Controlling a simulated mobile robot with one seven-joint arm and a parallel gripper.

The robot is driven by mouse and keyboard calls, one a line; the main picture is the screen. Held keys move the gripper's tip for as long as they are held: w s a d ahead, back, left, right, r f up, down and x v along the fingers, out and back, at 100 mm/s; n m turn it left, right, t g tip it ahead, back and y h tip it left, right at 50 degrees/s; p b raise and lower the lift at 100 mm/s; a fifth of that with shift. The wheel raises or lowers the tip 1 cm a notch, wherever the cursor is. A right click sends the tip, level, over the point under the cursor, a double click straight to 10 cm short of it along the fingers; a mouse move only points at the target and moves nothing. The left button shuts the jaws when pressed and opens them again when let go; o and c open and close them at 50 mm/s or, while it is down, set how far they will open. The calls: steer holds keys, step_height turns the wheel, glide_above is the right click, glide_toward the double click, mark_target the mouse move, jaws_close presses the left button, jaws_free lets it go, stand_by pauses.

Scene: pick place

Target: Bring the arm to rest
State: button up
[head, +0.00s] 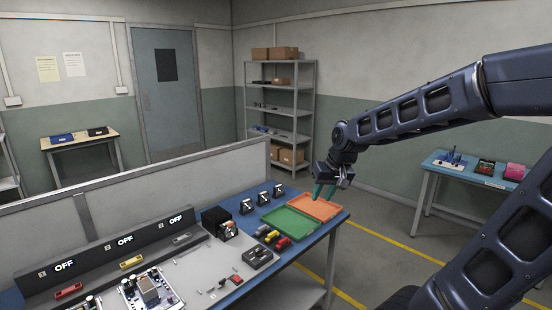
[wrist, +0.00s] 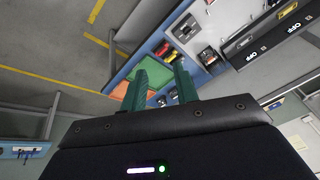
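My arm reaches in from the right of the head view. My gripper (head: 323,190) hangs over the far right end of the workbench (head: 325,235), above the orange tray (head: 312,206) and the green tray (head: 289,223). In the wrist view my gripper's two green fingers (wrist: 162,88) stand apart with a gap between them. I see nothing held between them. Both trays look empty where they show; the fingers hide part of the orange one.
The bench holds black devices (head: 248,206), small red and yellow parts (head: 274,238), a circuit board (head: 150,290) and a panel (head: 120,245) marked OFF. A blue side table (head: 470,176) stands at right and a shelf (head: 281,105) behind. Floor right of the bench is clear.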

steer(key=s+d+r+m+t+h, duration=0.1)
steer(key=s+d+r+m+h, duration=0.1)
steer(key=s+d, duration=0.8)
steer(key=d+r, duration=0.1)
steer(key=d, duration=0.2)
steer(key=shift+d+r+h, duration=0.4)
